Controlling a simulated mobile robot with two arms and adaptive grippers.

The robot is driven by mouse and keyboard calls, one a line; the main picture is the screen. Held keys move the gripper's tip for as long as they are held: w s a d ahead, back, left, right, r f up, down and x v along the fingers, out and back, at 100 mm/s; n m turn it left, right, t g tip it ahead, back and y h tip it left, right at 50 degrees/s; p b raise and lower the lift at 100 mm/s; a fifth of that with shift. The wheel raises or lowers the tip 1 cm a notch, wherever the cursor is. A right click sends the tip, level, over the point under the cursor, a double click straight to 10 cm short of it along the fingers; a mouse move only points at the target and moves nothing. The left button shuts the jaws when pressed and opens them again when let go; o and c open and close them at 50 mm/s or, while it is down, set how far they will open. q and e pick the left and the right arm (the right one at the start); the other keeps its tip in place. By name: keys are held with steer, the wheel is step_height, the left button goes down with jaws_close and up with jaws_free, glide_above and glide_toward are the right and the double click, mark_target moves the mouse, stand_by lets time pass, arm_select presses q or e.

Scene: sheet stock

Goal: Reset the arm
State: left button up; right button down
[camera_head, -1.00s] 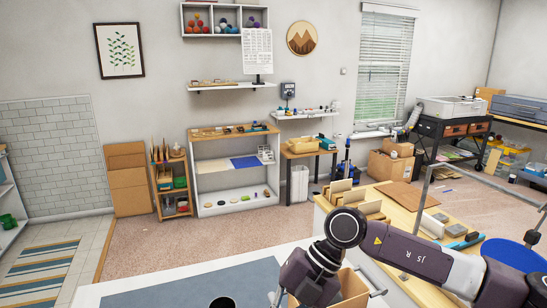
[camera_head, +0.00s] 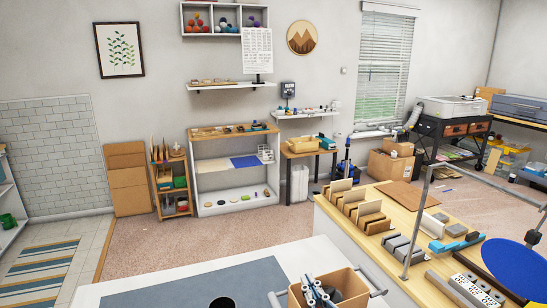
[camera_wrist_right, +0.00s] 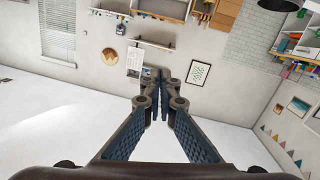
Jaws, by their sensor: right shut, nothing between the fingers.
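My right gripper (camera_head: 313,282) shows at the bottom edge of the head view, in front of or over an open cardboard box; I cannot tell which. Its fingers point up, and the rest of the right arm is out of this view. In the right wrist view the blue-padded fingers (camera_wrist_right: 154,74) are together at their tips with nothing between them. That view looks toward the wall, upside down. My left gripper is in neither current view.
The cardboard box (camera_head: 352,288) stands at the white table's (camera_head: 318,252) right end, beside a grey rail. A wooden bench (camera_head: 410,208) with card stacks, grey blocks and a power strip (camera_head: 475,291) is to the right. A blue round seat (camera_head: 513,268) is at far right.

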steer(key=s+d+f+m+g+h, duration=0.2)
steer(key=s+d+f+g+h, duration=0.3)
steer(key=f, duration=0.6)
steer(key=s+d+f+g, duration=0.3)
steer(key=s+f, duration=0.2)
steer(key=s, duration=0.3)
steer(key=s+d+f+g+y, duration=0.1)
steer(key=s+d+f+g, duration=0.15)
steer(key=s+f, duration=0.4)
steer(key=s+d+f+g, duration=0.2)
steer(key=s+f+g, duration=0.15)
steer(key=s, duration=0.65)
steer(key=s+f+b+x, duration=0.1)
steer(key=s+x, duration=0.2)
steer(key=x, duration=0.9)
steer(key=s+x, duration=0.3)
steer(key=x, duration=0.9)
steer(key=s+d+f+g, duration=0.1)
steer(key=s+f, duration=0.8)
steer(key=f, duration=0.1)
steer(key=s+d+f+b, duration=0.1)
steer(key=s+d+f, duration=0.1)
steer(key=s+f, duration=0.7)
steer(key=shift+d+f+g, duration=0.3)
steer(key=shift+f+g, duration=0.1)
steer(key=shift+s, duration=0.1)
